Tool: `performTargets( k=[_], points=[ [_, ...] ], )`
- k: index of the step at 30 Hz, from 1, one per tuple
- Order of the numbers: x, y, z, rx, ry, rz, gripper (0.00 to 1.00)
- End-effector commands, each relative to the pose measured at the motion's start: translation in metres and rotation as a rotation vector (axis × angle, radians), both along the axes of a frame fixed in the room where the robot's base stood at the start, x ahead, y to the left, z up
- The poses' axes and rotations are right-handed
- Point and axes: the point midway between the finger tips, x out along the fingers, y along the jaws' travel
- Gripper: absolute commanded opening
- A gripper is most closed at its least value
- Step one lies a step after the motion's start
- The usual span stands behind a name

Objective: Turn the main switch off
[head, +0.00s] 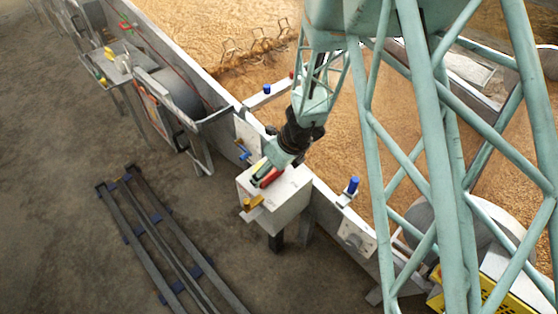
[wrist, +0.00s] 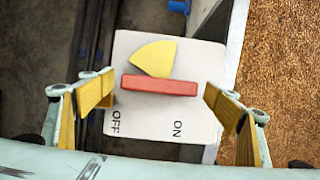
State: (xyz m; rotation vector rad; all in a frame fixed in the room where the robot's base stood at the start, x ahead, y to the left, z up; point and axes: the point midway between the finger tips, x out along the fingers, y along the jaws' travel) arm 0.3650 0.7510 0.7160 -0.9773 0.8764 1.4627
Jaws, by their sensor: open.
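The main switch is a white box (head: 288,200) on dark legs beside the long trough wall. In the wrist view its top (wrist: 150,112) bears the labels OFF at lower left and ON at lower right. A red bar handle (wrist: 160,85) lies across the top, nearly level in the picture, with a yellow wedge (wrist: 154,58) against its upper side. My gripper (wrist: 158,92) is open, with one yellow-padded finger on each side of the red bar and gaps at both ends. In the head view my gripper (head: 268,170) is right over the box and partly hides the handle.
Blue-topped fittings (head: 352,186) line the trough wall (head: 222,98). Grain (head: 220,35) fills the trough behind it. A dark rail frame (head: 165,245) lies on the floor at left. Open floor surrounds that frame.

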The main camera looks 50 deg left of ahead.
Motion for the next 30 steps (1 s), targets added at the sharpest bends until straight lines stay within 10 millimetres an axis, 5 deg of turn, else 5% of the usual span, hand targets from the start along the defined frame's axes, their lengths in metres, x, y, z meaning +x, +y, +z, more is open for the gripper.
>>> performTargets(
  k=[30],
  points=[
    [0.005, -0.037, 0.090, 0.001, -0.001, 0.000, 0.82]
  ],
)
